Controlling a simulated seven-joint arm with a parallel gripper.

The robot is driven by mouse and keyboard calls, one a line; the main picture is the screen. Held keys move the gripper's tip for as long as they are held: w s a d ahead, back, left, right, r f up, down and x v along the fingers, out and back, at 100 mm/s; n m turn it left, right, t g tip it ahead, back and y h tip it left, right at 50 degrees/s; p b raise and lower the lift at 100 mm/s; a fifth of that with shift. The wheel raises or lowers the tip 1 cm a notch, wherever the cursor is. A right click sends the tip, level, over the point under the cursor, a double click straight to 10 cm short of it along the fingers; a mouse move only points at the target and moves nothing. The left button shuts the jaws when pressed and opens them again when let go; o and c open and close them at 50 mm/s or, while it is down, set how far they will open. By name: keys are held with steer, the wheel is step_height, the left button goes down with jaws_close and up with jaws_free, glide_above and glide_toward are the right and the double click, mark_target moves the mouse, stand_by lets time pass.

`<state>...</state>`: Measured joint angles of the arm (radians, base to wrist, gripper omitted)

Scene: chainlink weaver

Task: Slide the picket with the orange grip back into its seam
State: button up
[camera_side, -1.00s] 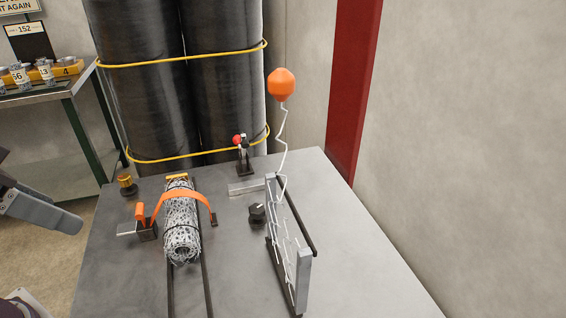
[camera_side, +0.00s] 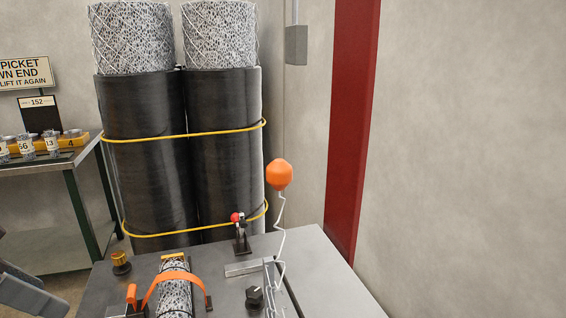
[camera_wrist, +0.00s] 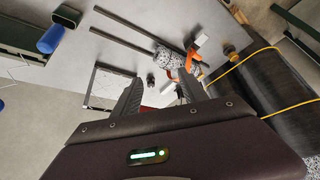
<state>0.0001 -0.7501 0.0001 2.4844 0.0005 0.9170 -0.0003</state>
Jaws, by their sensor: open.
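The picket's round orange grip (camera_side: 279,174) stands upright at the top of a white zigzag wire (camera_side: 281,235) in the side view. The wire runs down to the mesh frame at the picture's bottom edge, where its lower end is cut off. I cannot tell how far it sits in the seam. My gripper (camera_wrist: 160,76) is open and empty in the wrist view, its fingers spread over the table scene. A pale framed mesh panel (camera_wrist: 108,82) shows beside the left finger. I cannot pick out the orange grip in the wrist view.
A mesh roll (camera_side: 176,297) lies on the grey table under an orange strap (camera_side: 160,280). Tall dark wrapped rolls (camera_side: 143,160) stand behind. The table's right side is clear.

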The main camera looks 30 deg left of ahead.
mark_target(291, 174)
step_height(291, 174, up, 16)
steer(key=w+d+f+n+g+h, duration=0.1)
steer(key=w+d+n+g+h, duration=0.25)
steer(key=d, duration=0.45)
steer(key=w+d+f+n+g+h, duration=0.1)
steer(key=w+d+n+g+h, duration=0.3)
steer(key=d, duration=0.3)
steer(key=w+d+r+n+t+h, duration=0.1)
steer(key=w+d+r+n+h, duration=0.15)
steer(key=w+n+h, duration=0.95)
steer(key=shift+m+t+y, duration=0.45)
steer(key=shift+m+y, duration=0.3)
steer(key=w+d+f, duration=0.1)
steer(key=d, duration=0.1)
steer(key=w+d+f, duration=0.1)
steer(key=d+f, duration=0.1)
steer(key=w+d+f, duration=0.1)
steer(key=d+f, duration=0.1)
steer(key=d, duration=0.1)
steer(key=shift+w, duration=0.3)
jaws_close()
